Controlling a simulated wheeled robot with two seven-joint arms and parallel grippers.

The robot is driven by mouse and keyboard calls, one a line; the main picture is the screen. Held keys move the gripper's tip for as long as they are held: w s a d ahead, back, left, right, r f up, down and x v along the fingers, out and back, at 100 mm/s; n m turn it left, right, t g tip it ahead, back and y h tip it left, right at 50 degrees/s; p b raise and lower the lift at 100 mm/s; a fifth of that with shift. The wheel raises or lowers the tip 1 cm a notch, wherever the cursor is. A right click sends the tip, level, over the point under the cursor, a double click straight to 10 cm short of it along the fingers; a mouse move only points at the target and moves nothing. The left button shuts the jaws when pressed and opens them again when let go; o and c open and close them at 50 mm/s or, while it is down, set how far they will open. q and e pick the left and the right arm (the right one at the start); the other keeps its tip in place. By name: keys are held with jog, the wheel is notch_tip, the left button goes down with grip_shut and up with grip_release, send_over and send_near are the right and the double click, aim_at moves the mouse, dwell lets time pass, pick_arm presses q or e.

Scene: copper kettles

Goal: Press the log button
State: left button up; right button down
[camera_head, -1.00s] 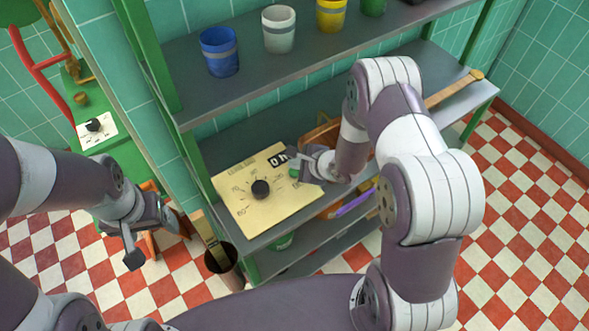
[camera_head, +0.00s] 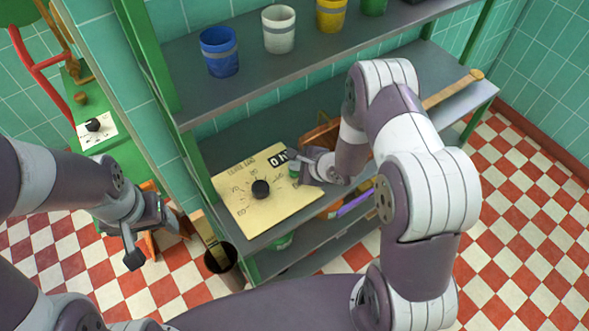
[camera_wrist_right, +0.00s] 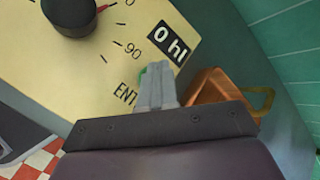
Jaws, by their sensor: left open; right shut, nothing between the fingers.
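A cream panel (camera_head: 248,212) with a black knob (camera_head: 260,189) and a black display (camera_head: 279,158) lies on the middle shelf. The log button looks to be the small green part (camera_head: 294,171) below the display. In the right wrist view a sliver of green (camera_wrist_right: 144,73) shows at my shut fingertips, beside lettering starting "ENT"; the rest is hidden. My right gripper (camera_head: 303,172) is shut and empty, its tips right at the green part. I cannot tell whether they touch or press it. My left gripper (camera_head: 152,241) is open and empty, left of the shelf.
A copper-coloured object (camera_wrist_right: 215,88) stands close to the right gripper. Blue (camera_head: 220,52), white (camera_head: 279,30) and yellow (camera_head: 331,15) cups stand on the shelf above. A dark bin (camera_head: 224,262) stands below the panel's left side. The checkered floor at right is open.

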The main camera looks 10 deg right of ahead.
aim_at(297, 173)
jog(key=shift+f, duration=0.55)
dwell(0.5)
jog(key=shift+r, duration=0.1)
jog(key=shift+r+p, duration=0.9)
notch_tip(297, 173, up, 5)
jog(key=p, duration=0.5)
dwell(0.4)
dwell(0.4)
